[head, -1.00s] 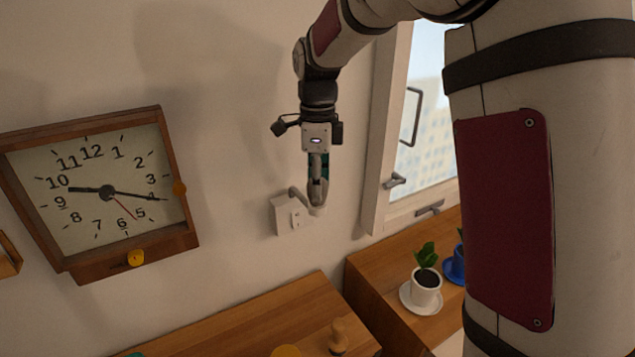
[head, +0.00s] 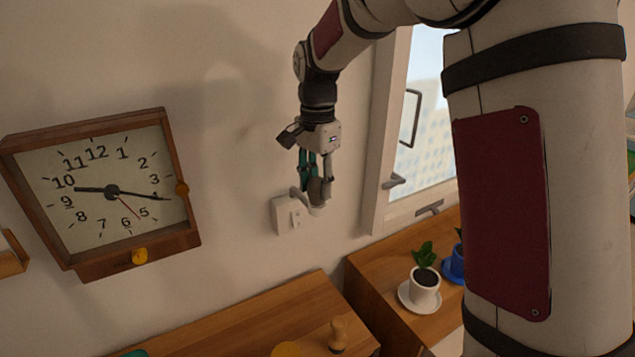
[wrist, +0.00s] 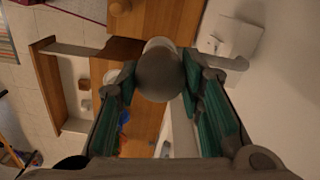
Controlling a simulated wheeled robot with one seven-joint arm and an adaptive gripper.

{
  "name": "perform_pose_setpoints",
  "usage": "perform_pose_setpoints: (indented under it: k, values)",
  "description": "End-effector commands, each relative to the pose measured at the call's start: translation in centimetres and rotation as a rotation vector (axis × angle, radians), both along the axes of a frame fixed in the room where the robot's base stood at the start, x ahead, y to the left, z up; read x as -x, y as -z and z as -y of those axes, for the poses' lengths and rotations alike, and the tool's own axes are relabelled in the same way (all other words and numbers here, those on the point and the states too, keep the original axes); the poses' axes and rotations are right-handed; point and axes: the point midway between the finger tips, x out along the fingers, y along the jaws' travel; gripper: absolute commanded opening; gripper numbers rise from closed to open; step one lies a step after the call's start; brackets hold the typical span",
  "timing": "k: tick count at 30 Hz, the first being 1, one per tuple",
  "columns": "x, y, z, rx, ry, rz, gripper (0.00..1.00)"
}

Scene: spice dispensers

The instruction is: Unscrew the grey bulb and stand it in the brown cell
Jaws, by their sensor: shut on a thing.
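The grey bulb (head: 316,188) stands upright at the wall fitting (head: 288,215), just above the pale holder (head: 318,209) on its bent arm. Whether its thread is still in the holder cannot be told. My gripper (head: 317,180) points down from above and is shut on the bulb. In the wrist view, the round grey bulb (wrist: 160,75) sits between the green-padded fingers of my gripper (wrist: 158,82), hiding most of the holder behind it. I cannot make out the brown cell in either view.
A wooden cabinet top (head: 250,318) lies below, with a small wooden peg-like object (head: 338,334) on it. A potted plant (head: 425,285) on a saucer stands to the right, beneath the window. A wall clock (head: 105,190) hangs at left. The wall around the fitting is clear.

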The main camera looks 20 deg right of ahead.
Motion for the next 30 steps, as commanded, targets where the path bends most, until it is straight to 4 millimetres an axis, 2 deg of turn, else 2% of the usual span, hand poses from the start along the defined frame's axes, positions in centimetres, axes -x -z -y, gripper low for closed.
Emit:
perform_pose_setpoints:
  k: [18, 30]
  values:
    - [0.07, -0.12, -0.03, -0.001, -0.733, -0.001, 0.06]
    - [0.03, -0.10, -0.07, -0.001, -0.797, -0.001, 0.06]
